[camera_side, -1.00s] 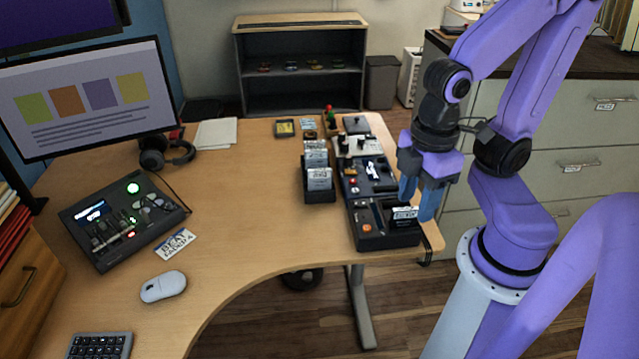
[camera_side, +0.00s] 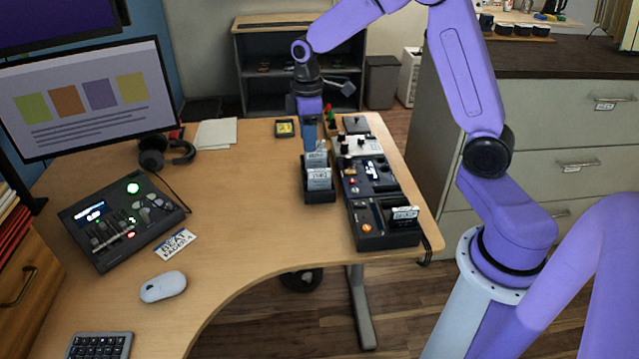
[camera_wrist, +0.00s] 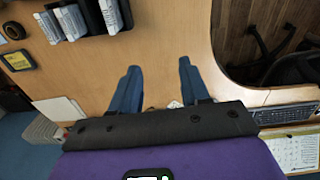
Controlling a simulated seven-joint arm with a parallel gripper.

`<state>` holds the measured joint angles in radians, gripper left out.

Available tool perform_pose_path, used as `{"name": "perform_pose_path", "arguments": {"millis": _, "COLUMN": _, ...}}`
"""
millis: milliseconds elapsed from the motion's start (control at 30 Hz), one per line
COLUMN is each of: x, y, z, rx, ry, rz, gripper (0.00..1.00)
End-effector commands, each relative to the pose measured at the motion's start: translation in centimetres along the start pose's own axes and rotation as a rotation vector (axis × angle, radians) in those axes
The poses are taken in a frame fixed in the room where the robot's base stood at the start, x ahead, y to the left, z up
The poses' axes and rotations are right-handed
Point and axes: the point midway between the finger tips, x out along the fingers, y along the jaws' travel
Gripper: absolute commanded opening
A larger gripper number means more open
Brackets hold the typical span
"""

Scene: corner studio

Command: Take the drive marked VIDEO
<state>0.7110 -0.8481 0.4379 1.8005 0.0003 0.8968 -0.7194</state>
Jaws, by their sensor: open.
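A black rack (camera_side: 319,196) stands on the desk and holds several upright white-labelled drives (camera_side: 319,178). In the wrist view the drives (camera_wrist: 110,14) show at the top left, in the dark rack (camera_wrist: 93,19). Another white-labelled drive (camera_side: 404,213) stands in the front black device (camera_side: 385,238). I cannot read which drive is marked VIDEO. My gripper (camera_side: 309,146) is at the rear of the rack in the side view, hiding part of it. In the wrist view my gripper (camera_wrist: 160,77) has its blue fingers apart, with bare desk between them, clear of the drives.
Control boxes (camera_side: 367,174) line the desk's right edge, close beside the rack. A yellow-and-black item (camera_side: 285,128) lies behind the rack; it also shows in the wrist view (camera_wrist: 17,60). The desk (camera_side: 245,200) left of the rack is clear. A mixer (camera_side: 122,220) stands farther left.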

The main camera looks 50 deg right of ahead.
Motion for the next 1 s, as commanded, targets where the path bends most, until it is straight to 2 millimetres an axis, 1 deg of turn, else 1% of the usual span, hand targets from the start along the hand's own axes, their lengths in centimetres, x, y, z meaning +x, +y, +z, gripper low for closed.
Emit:
{"name": "perform_pose_path", "arguments": {"millis": 33, "x": 0.9, "y": 2.3, "z": 0.6, "rx": 0.022, "ry": -0.004, "rz": -0.003, "gripper": 0.46}}
{"name": "perform_pose_path", "arguments": {"millis": 100, "x": 1.8, "y": 5.0, "z": 1.6, "rx": 0.038, "ry": -0.005, "rz": -0.004, "gripper": 0.46}}
{"name": "perform_pose_path", "arguments": {"millis": 200, "x": 2.8, "y": 7.8, "z": 2.9, "rx": 0.055, "ry": -0.005, "rz": -0.004, "gripper": 0.46}}
{"name": "perform_pose_path", "arguments": {"millis": 300, "x": 3.6, "y": 9.7, "z": 4.0, "rx": 0.066, "ry": -0.006, "rz": -0.005, "gripper": 0.46}}
{"name": "perform_pose_path", "arguments": {"millis": 400, "x": 4.0, "y": 10.5, "z": 4.5, "rx": 0.069, "ry": -0.005, "rz": -0.004, "gripper": 0.46}}
{"name": "perform_pose_path", "arguments": {"millis": 467, "x": 4.4, "y": 10.7, "z": 4.6, "rx": 0.07, "ry": -0.006, "rz": -0.006, "gripper": 0.46}}
{"name": "perform_pose_path", "arguments": {"millis": 567, "x": 5.7, "y": 10.7, "z": 4.7, "rx": 0.07, "ry": -0.007, "rz": -0.007, "gripper": 0.46}}
{"name": "perform_pose_path", "arguments": {"millis": 1000, "x": 13.8, "y": 10.5, "z": 4.8, "rx": 0.071, "ry": -0.008, "rz": -0.008, "gripper": 0.46}}
